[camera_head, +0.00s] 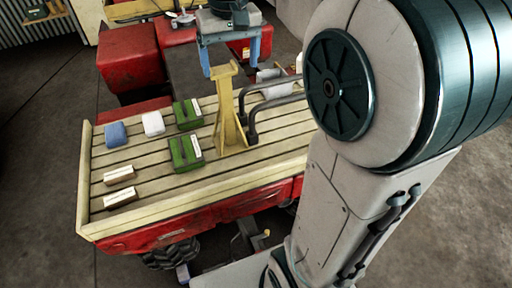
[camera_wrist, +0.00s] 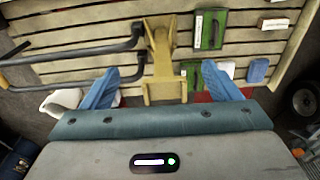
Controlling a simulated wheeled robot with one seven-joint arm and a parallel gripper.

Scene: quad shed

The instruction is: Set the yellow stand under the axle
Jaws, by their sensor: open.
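The yellow stand (camera_head: 228,108) stands upright on the slatted wooden bed (camera_head: 160,205) of a red vehicle. It also shows in the wrist view (camera_wrist: 162,55), with its head between my blue fingers. My gripper (camera_head: 231,58) is at the top of the stand, pointing down at the bed. In the wrist view my gripper (camera_wrist: 162,88) is open, with a visible gap between the stand and each finger. I cannot make out the axle clearly; the underside of the red vehicle (camera_head: 220,203) is mostly hidden by the bed and my arm.
Dark bent bars (camera_head: 262,105) stand close beside the stand. Green boxes (camera_head: 185,152), a blue block (camera_head: 116,134), a white block (camera_head: 153,123) and small pale boxes (camera_head: 122,196) lie on the bed. A dark tyre (camera_head: 170,256) shows below its front edge. The floor at left is clear.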

